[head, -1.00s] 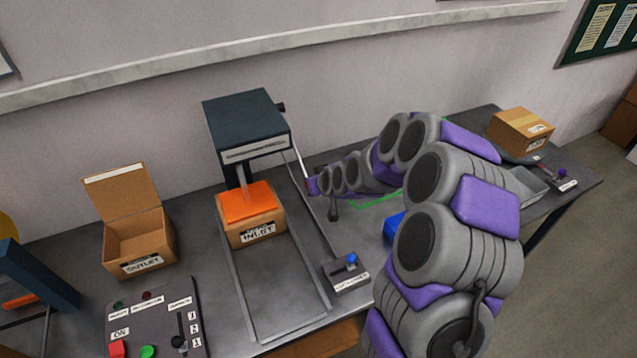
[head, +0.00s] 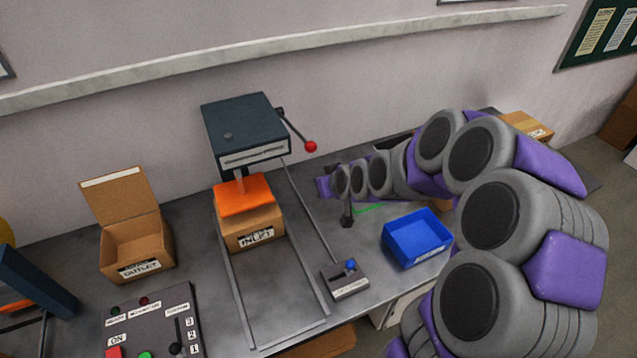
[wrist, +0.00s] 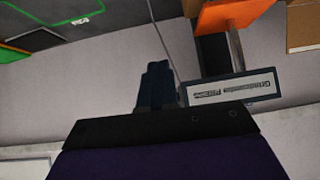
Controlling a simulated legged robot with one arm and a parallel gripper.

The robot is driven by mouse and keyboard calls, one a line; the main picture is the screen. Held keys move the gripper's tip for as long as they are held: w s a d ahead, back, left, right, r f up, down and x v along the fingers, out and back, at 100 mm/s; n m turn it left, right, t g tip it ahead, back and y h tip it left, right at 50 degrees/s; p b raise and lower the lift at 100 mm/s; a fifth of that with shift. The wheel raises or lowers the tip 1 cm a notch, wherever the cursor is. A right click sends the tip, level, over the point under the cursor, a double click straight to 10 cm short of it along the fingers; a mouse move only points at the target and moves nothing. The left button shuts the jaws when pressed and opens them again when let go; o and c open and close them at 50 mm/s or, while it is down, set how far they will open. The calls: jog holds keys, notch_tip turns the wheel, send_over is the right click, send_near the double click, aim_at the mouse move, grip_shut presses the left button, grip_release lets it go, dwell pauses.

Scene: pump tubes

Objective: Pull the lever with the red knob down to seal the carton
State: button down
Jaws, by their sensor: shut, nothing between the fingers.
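The lever's red knob (head: 310,146) is at the end of a thin dark arm that slopes down to the right from the press's side. The dark press head (head: 245,128) stands above an orange plate (head: 243,196). The plate is over the carton labelled INLET (head: 232,239); I cannot tell whether they touch. My gripper (wrist: 155,75) is shut and empty. In the head view, the end of my arm is below and to the right of the knob, apart from it. The wrist view shows the press upside down, without the knob.
A blue bin (head: 415,258) and a small box with a blue knob (head: 351,265) lie on the table to the right. An open OUTLET carton (head: 137,242) and a control panel (head: 150,322) are on the left. Another carton (head: 527,125) stands behind my arm.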

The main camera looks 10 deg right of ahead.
jog(key=shift+v, duration=2.2)
jog(key=shift+s, duration=0.15)
jog(key=s+a+m+g+h+b, duration=0.1)
jog(key=s+g, duration=0.4)
jog(key=s, duration=1.4)
jog(key=s+a+r+m+g+h+b, duration=0.1)
jog(key=s+g, duration=0.5)
jog(key=s, duration=1.2)
jog(key=shift+s+a+r+b, duration=0.3)
jog(key=shift+s+b, duration=0.1)
jog(key=shift+b, duration=0.05)
